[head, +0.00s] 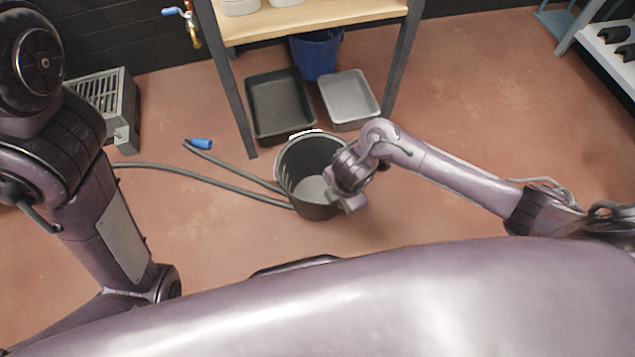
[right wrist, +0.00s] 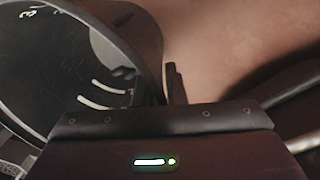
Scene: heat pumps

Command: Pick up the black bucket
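The black bucket (head: 302,160) stands upright on the floor, open at the top, with a light grey inner bottom and a pale handle piece at its far rim. My right gripper (head: 348,203) is at the bucket's right side, its wrist overlapping the rim in the head view. In the right wrist view the bucket (right wrist: 70,60) fills the left side, and the dark fingers (right wrist: 175,85) show close beside its rim. Whether they grip the wall is unclear. My left arm is at the left of the head view; its gripper is not visible.
A hose (head: 225,186) with a blue end runs along the floor to the bucket's left. Behind stand a black tray (head: 281,134), a grey tray (head: 348,95) and a blue bucket (head: 316,55) under a wooden table (head: 300,18). A grated drain box (head: 122,105) is at left.

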